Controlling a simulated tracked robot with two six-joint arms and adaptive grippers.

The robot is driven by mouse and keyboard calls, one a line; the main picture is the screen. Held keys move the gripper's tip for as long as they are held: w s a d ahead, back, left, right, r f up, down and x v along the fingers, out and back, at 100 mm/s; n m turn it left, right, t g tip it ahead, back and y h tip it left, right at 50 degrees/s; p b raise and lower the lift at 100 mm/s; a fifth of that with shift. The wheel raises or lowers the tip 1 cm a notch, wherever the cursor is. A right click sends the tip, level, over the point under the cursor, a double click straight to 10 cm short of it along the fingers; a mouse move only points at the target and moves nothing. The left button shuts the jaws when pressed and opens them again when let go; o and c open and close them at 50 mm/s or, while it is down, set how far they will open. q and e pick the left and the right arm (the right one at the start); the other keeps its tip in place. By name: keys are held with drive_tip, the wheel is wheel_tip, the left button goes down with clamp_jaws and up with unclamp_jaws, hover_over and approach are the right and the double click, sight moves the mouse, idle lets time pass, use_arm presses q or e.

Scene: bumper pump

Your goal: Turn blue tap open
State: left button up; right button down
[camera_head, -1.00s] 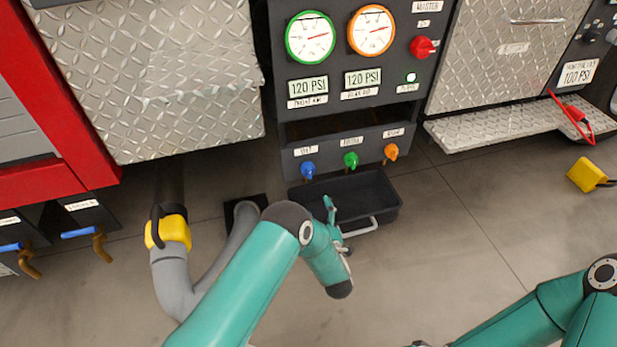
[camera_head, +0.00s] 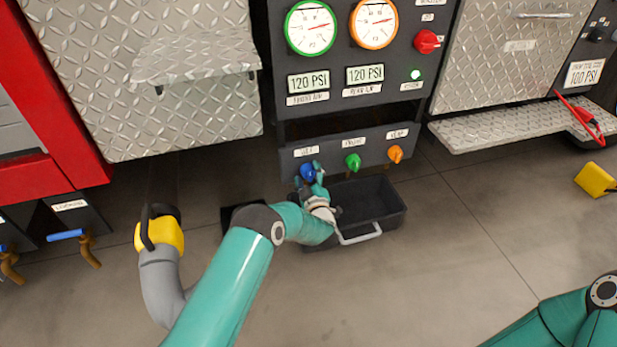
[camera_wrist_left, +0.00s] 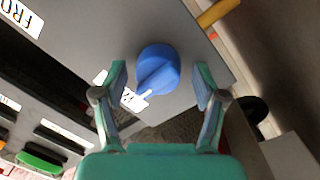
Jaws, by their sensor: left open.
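The blue tap (camera_head: 307,172) is a round knob with a pointer ridge, at the left end of a row of taps on the dark panel. In the left wrist view the blue tap (camera_wrist_left: 158,70) lies between the two fingers, with a gap on each side. Its white mark points toward the lower left there. My left gripper (camera_head: 311,178) is open right at the tap; its fingertips also show in the left wrist view (camera_wrist_left: 160,82). My right gripper is out of view; only part of my right arm shows at the lower right.
A green tap (camera_head: 353,163) and an orange tap (camera_head: 395,154) sit right of the blue one. A black tray (camera_head: 372,203) with a pale handle is below. Two gauges, 120 PSI displays and a red knob (camera_head: 426,41) are above. A yellow-collared hose (camera_head: 160,237) stands at left.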

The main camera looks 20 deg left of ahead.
use_arm(q)
drive_tip(key=c, duration=1.1)
drive_tip(key=shift+c, duration=0.2)
drive_tip(key=shift+m, duration=0.3)
drive_tip(key=m, duration=0.4)
drive_tip(key=shift+g, duration=0.3)
drive_tip(key=m, duration=0.4)
drive_tip(key=shift+d+m+p, duration=0.15)
drive_tip(key=shift+m+p, duration=0.15)
drive_tip(key=shift+p, duration=0.1)
drive_tip(key=m, duration=0.4)
drive_tip(key=shift+w+d+g, duration=0.1)
drive_tip(key=shift+g, duration=0.3)
drive_tip(key=shift+d+m+y, duration=0.15)
drive_tip(key=shift+m+y, duration=0.25)
drive_tip(key=shift+m, duration=1.5)
